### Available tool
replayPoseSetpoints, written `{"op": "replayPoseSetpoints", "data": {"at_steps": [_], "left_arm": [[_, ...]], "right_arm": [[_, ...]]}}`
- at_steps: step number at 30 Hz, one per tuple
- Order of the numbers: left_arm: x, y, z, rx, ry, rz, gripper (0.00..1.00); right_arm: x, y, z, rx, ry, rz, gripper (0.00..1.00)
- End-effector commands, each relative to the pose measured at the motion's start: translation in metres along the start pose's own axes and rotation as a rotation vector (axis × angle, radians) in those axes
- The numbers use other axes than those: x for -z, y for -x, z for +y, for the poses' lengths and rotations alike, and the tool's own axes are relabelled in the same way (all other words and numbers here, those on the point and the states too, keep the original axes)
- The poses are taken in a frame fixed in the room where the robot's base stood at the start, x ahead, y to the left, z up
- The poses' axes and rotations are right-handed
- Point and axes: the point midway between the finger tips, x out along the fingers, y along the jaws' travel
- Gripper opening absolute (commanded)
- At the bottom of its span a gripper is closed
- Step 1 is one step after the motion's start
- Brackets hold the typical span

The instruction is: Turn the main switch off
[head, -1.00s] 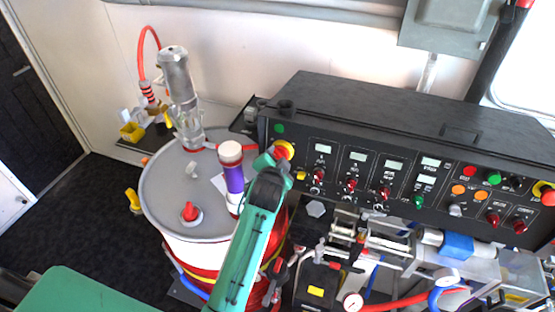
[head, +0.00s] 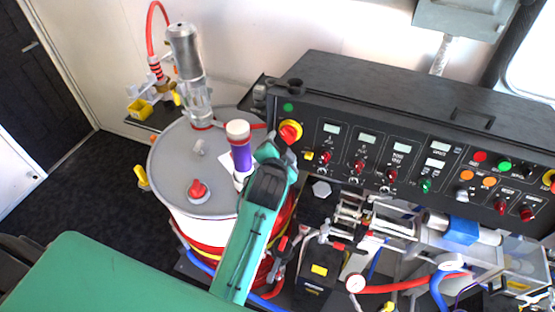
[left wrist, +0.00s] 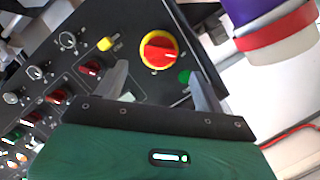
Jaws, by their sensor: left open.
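The main switch (head: 290,131) is a red rotary knob on a round yellow plate at the left end of the black control panel. In the left wrist view the main switch (left wrist: 160,50) is in plain sight, its red handle lying roughly crosswise in the picture. My left gripper (head: 274,149) is open and empty, just below and left of the switch in the head view. In the left wrist view my left gripper (left wrist: 160,84) has its fingers spread, with the switch beyond the gap between them and apart from both. My right gripper is not in view.
A drum (head: 170,165) with a purple-banded cylinder (head: 240,150) stands left of the panel, close to my left gripper. A green indicator (left wrist: 184,76) and a yellow part (left wrist: 108,43) sit near the switch. Pipes and hoses (head: 390,287) crowd the space below the panel.

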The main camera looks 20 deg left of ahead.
Motion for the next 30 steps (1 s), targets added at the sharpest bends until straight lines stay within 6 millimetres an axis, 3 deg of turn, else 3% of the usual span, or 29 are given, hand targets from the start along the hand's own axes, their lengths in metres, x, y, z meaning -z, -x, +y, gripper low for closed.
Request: {"op": "replayPoseSetpoints", "data": {"at_steps": [6,12,30], "left_arm": [[0.0,0.046,0.0,-0.001,0.002,0.001,0.71],[0.0,0.068,0.001,-0.001,0.002,0.0,0.71],[-0.001,0.073,0.001,-0.002,0.002,-0.001,0.71]], "right_arm": [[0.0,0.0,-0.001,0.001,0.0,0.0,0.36],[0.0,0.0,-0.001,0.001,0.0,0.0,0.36],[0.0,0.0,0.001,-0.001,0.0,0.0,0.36]]}}
